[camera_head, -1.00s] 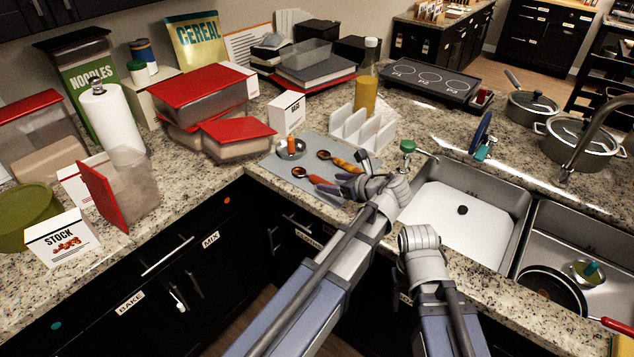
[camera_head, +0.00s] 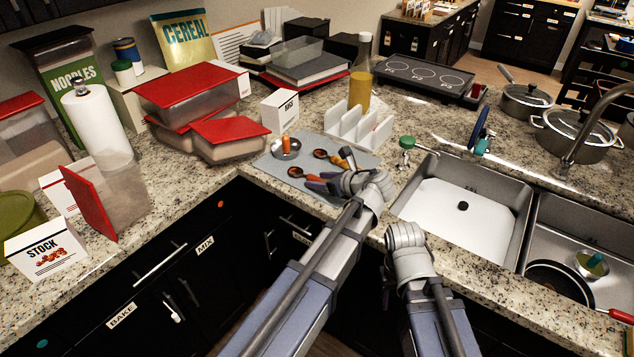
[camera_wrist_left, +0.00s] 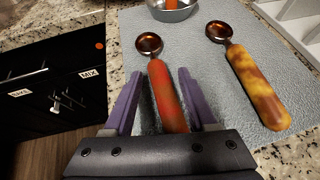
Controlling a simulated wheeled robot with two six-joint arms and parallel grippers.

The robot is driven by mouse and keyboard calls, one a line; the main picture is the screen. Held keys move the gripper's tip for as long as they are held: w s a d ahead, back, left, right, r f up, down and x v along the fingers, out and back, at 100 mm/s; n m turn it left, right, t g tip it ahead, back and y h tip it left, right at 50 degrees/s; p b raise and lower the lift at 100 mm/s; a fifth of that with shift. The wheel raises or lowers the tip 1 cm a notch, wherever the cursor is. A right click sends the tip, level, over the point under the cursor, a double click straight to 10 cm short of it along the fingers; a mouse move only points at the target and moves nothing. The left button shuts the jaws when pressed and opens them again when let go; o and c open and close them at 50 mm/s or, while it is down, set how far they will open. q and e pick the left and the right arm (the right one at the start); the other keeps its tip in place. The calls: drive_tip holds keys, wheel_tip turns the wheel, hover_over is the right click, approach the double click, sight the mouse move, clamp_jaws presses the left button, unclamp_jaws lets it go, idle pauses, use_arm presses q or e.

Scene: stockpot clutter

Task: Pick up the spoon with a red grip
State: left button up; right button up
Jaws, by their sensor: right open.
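The spoon with a red grip (camera_head: 312,177) lies on a grey mat (camera_head: 272,165) on the counter, with its copper bowl to the left. In the left wrist view its mottled red handle (camera_wrist_left: 168,98) lies between the two purple fingers of my left gripper (camera_wrist_left: 155,95), with gaps on both sides. My left gripper (camera_head: 335,183) is open at the handle end, hiding part of it in the head view. A second spoon with a yellow-brown grip (camera_wrist_left: 258,88) lies to the right. My right gripper (camera_head: 408,255) is near the counter's front edge by the sink; its fingers are hidden.
A small metal bowl (camera_head: 285,150) with an orange-handled item stands at the mat's back left. A white rack (camera_head: 357,128) and an oil bottle (camera_head: 360,90) stand behind the mat. Red-lidded containers (camera_head: 230,130) are to the left, the sink (camera_head: 460,205) to the right.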

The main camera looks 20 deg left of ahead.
sight(320, 180)
use_arm(q)
clamp_jaws()
drive_tip(key=shift+r, duration=0.1)
idle(0.5)
wheel_tip(320, 180, up, 10)
drive_tip(key=p, duration=1)
